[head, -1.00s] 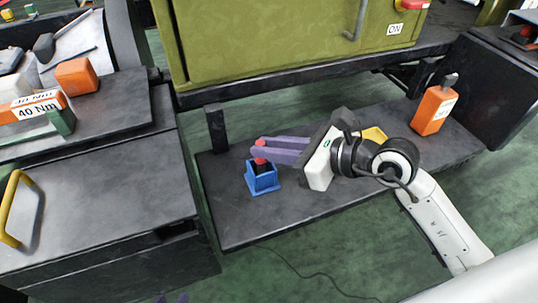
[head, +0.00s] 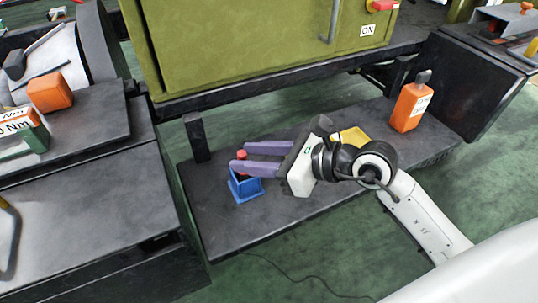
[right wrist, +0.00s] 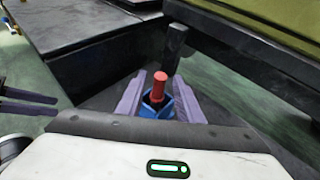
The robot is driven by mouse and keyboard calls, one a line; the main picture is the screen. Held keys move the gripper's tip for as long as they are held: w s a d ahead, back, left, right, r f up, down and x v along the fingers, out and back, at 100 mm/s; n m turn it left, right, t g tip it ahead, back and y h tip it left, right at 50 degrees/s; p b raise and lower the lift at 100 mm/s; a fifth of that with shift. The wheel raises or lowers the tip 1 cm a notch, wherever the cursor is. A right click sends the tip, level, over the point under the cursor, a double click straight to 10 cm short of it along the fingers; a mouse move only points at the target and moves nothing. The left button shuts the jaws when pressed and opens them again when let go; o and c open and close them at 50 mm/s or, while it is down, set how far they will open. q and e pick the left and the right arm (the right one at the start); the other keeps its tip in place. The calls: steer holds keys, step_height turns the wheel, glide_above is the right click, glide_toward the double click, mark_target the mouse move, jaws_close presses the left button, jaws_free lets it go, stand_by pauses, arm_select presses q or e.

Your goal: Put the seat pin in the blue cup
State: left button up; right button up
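The seat pin, with a red top (head: 241,154), stands upright in the blue cup (head: 245,188) on the low dark shelf. In the right wrist view the red pin (right wrist: 159,86) rises from the blue cup (right wrist: 157,109); its lower end is hidden inside. My right gripper (head: 246,157) is open, its purple fingers (right wrist: 158,96) on either side of the pin with gaps showing. Part of the cup is hidden by the near finger in the head view. My left gripper (right wrist: 55,107) shows only in the right wrist view, at the left edge, its two fingers apart and empty.
An orange bottle (head: 410,106) and a yellow tray (head: 350,137) are farther right on the shelf (head: 225,220). A dark post (head: 196,137) stands behind the cup. The green machine (head: 240,50) overhangs the back. A black cabinet (head: 90,210) is at left.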

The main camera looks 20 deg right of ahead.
steer(key=v, duration=1.1)
steer(key=shift+s+d+r+p, duration=0.2)
steer(key=shift+s+d+p, duration=0.1)
steer(key=shift+p, duration=0.15)
steer(key=shift+a, duration=0.15)
